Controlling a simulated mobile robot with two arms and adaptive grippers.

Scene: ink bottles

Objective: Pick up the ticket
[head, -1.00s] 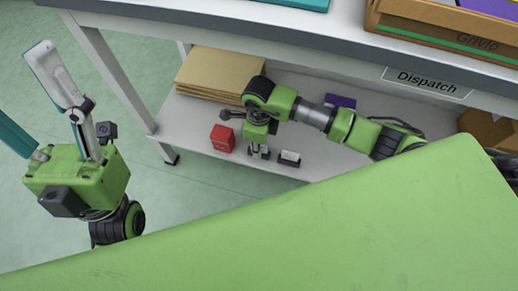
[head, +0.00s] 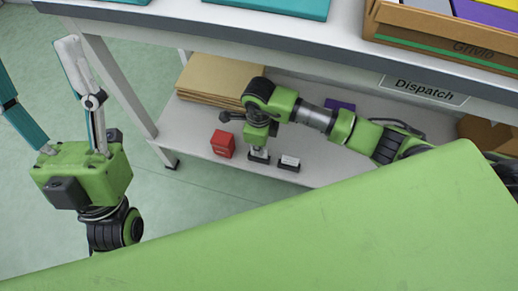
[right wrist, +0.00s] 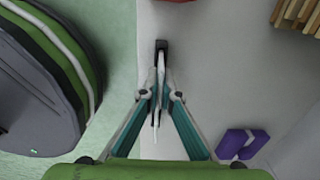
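A black ticket holder (head: 259,158) stands on the lower shelf (head: 215,155), under my right gripper (head: 257,150). In the right wrist view the holder (right wrist: 161,46) sticks out past the fingertips. The thin white ticket (right wrist: 159,62) stands on edge in it, mostly hidden between the fingers. My right gripper (right wrist: 158,78) has its fingers drawn together on the ticket, low over the holder. My left gripper (head: 35,55) is wide open and empty, off the table's left end.
A red box (head: 223,143) stands left of my right gripper. Brown envelopes (head: 218,76) are stacked behind it. A purple item (head: 340,104) lies farther back. The table top (head: 220,22) with a Dispatch sign (head: 424,90) overhangs the shelf. A table leg (head: 115,90) stands at left.

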